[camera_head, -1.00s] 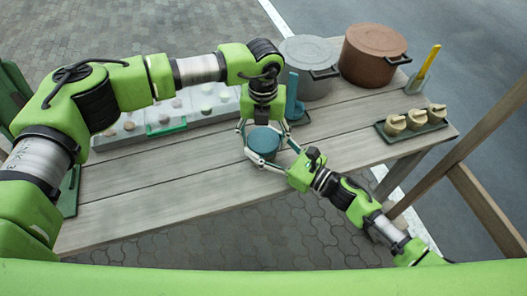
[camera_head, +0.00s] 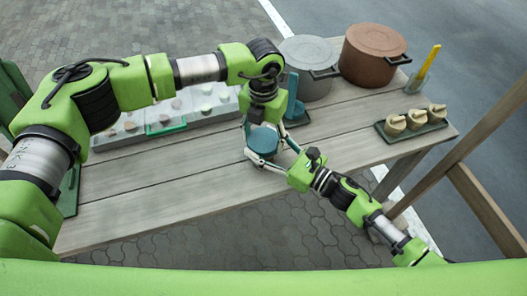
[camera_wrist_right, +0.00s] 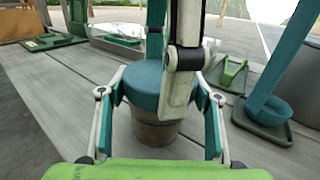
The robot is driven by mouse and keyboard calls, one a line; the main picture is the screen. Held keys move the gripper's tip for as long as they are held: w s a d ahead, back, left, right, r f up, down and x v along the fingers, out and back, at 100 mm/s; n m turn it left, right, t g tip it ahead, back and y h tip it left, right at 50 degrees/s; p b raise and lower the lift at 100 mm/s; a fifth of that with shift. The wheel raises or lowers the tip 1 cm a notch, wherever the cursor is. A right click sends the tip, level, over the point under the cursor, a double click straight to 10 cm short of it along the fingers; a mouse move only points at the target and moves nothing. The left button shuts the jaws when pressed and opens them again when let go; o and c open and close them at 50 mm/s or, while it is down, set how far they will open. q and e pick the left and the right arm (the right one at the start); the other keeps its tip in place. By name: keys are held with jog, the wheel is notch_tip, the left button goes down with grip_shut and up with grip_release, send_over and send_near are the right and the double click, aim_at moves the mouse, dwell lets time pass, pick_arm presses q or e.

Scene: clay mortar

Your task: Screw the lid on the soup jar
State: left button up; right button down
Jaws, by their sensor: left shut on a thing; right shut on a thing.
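The soup jar (camera_wrist_right: 155,132) stands upright on the wooden table, brownish under a blue lid (camera_head: 263,140). The lid sits on the jar's top, and it also shows in the right wrist view (camera_wrist_right: 143,82). I cannot tell how tightly it is seated. My left gripper (camera_head: 262,136) reaches down from above and is shut on the lid, one finger crossing in front of it in the wrist view. My right gripper (camera_head: 266,158) comes from the front right and is shut around the jar, a finger on each side. The jar's body is mostly hidden in the head view.
A blue holder (camera_head: 292,98) stands close behind the lid. A grey pot (camera_head: 305,62) and a brown pot (camera_head: 373,58) stand at the back. A tray (camera_head: 436,126) of small pots lies right, and a compartment tray (camera_head: 200,117) back left.

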dwell(0.9)
pick_arm(q)
jog(key=o, duration=1.2)
jog(key=shift+r, duration=0.1)
jog(key=shift+r, duration=2.15)
jog(key=shift+c, duration=1.3)
notch_tip(320, 180, up, 2)
jog(key=shift+d+r+n, duration=0.1)
jog(key=shift+d+n, duration=0.05)
jog(key=shift+n, duration=1.05)
jog(key=shift+r+n, duration=0.65)
jog(key=shift+n, duration=0.25)
